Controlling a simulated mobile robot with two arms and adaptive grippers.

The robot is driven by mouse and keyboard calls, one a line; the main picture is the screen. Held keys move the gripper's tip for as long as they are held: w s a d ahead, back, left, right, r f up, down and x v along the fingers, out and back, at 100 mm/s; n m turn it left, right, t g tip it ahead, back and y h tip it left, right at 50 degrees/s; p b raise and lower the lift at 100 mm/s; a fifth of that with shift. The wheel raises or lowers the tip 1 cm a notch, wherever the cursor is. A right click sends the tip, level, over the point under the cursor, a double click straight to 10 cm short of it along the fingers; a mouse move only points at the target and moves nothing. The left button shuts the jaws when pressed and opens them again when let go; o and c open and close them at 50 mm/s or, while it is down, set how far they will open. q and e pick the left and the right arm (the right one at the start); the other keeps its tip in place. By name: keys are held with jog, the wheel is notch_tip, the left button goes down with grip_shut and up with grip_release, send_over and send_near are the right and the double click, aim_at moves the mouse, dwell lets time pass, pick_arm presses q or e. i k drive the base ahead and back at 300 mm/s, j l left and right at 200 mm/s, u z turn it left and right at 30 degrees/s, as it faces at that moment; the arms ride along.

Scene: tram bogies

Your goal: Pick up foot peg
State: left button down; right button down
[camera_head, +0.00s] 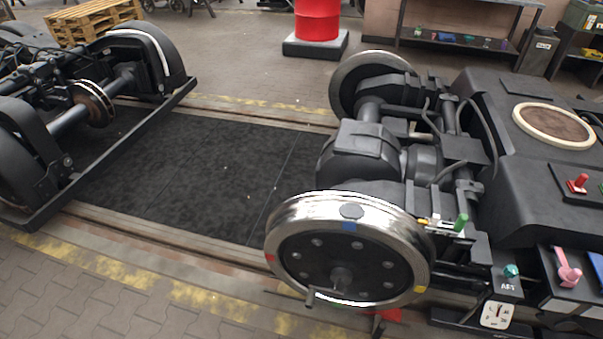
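Several small coloured pieces are on the right bogie (515,165), and I cannot tell which, if any, is the foot peg. A green peg-like piece (461,222) stands upright beside the shiny front wheel (345,250). A red piece (578,183) sits on a dark plate on top of the bogie. A pink piece (567,272) and a teal knob (511,270) are at the lower right, near a white dial (497,315). Neither of my grippers is in view.
Another bogie (95,95) stands at the left. Dark floor panels (210,175) between the bogies are clear. A red drum (317,18) stands on a block (315,46) at the back. Wooden pallets (90,18) and a bench (460,42) stand further back.

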aim_at(575, 186)
jog(key=z, duration=1.7)
jog(key=u, duration=0.35)
jog(key=i+l+u, duration=0.3)
jog(key=l+u, duration=0.3)
jog(key=i+l+u, duration=0.3)
jog(key=l+u, duration=0.35)
jog(key=l, duration=0.1)
